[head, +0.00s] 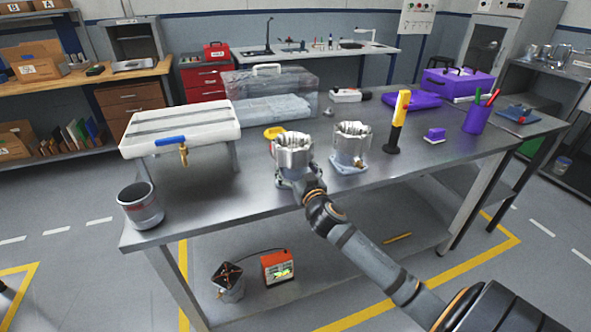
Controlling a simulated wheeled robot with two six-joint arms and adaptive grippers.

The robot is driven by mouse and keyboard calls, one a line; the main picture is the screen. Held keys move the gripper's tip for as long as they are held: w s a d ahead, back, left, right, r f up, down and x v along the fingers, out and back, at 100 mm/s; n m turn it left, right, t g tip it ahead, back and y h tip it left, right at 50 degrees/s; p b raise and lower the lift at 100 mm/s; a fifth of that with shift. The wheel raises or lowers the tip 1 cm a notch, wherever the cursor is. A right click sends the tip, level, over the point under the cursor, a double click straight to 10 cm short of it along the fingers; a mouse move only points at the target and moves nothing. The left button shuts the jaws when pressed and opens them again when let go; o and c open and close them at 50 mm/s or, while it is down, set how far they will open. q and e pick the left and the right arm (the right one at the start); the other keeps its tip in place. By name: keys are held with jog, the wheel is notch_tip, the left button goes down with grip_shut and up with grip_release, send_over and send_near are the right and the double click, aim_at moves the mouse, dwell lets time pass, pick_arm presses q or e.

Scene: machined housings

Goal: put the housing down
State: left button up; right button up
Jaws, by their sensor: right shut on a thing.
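A silver machined housing (293,153) with a scalloped open rim is upright at the middle of the steel workbench (232,212). My right gripper (299,180) is shut on it low on its near side, and my arm hides part of its base. I cannot tell whether its base touches the bench or is just above it. A second similar housing (352,142) stands on the bench to its right, apart from it. My left gripper is not in view.
A white case with a brass tap (180,126) stands left, and a grey mug (140,207) near the left corner. A yellow and black handheld tool (397,122) stands right of the second housing. A yellow ring-like item (272,132) lies behind.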

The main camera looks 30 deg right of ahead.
jog(key=shift+r, duration=0.1)
jog(key=o, duration=1.7)
jog(key=shift+c, duration=0.2)
jog(key=shift+s, duration=0.1)
jog(key=p+v, duration=0.1)
jog(key=v, duration=1.1)
